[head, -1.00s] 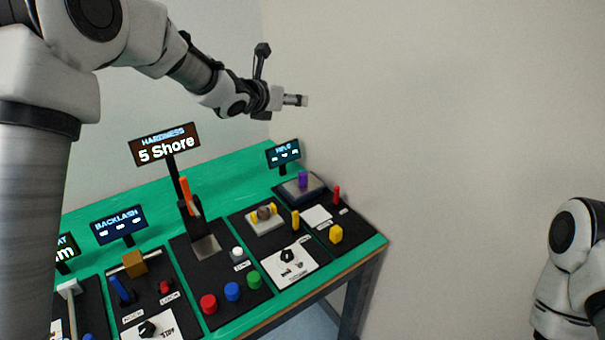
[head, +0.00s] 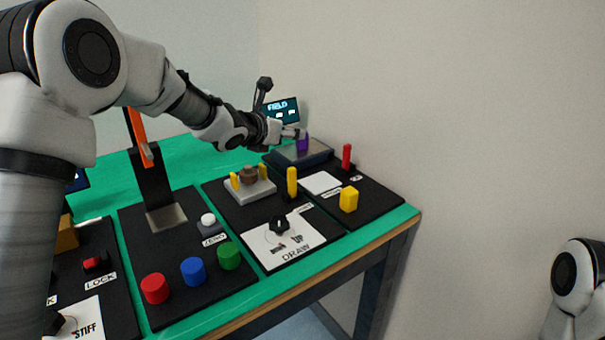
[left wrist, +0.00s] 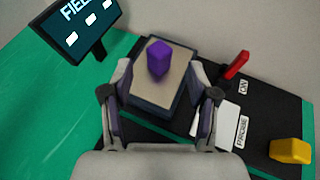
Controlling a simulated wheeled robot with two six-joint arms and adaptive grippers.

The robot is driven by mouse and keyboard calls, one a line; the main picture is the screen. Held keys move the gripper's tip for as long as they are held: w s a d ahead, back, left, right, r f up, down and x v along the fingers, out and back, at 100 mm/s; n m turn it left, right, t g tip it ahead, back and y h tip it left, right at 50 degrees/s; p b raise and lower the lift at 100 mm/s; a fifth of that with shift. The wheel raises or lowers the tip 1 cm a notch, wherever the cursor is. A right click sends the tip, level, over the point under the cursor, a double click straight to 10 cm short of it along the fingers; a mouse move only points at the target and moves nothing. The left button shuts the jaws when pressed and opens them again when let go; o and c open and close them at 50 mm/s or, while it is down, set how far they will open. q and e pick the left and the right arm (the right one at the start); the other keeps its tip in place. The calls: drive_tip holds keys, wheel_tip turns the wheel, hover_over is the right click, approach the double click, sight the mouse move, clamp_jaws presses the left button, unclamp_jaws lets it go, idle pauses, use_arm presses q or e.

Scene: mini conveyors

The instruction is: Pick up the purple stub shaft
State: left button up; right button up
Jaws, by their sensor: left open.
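The purple stub shaft (head: 302,142) stands upright on a grey-topped dark block (head: 318,155) at the far right of the table. In the left wrist view the purple stub shaft (left wrist: 160,58) stands on the block's beige top (left wrist: 150,88), ahead of the fingers. My left gripper (head: 299,132) is just beside the shaft in the head view. In the left wrist view my left gripper (left wrist: 160,92) is open, its fingers on either side of the block and nothing between them but the block's top behind. My right arm shows at the lower right edge; its gripper is out of view.
A FIELD display (head: 281,110) stands behind the block. Near it are a red lever (head: 347,156), a white pad (head: 320,182) and a yellow block (head: 348,199). A yellow peg (head: 292,182) stands to the left. The wall is close on the right.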

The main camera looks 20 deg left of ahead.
use_arm(q)
drive_tip(key=shift+w+f, duration=0.25)
drive_tip(key=shift+f, duration=0.05)
drive_tip(key=p+x, duration=0.2)
drive_tip(key=x, duration=0.5)
drive_tip(key=shift+w+d+f+p, duration=0.1)
drive_tip(key=shift+f+p, duration=0.1)
drive_tip(key=shift+p, duration=0.15)
drive_tip(key=c, duration=0.3)
clamp_jaws()
use_arm(e)
wheel_tip(320, 180, up, 2)
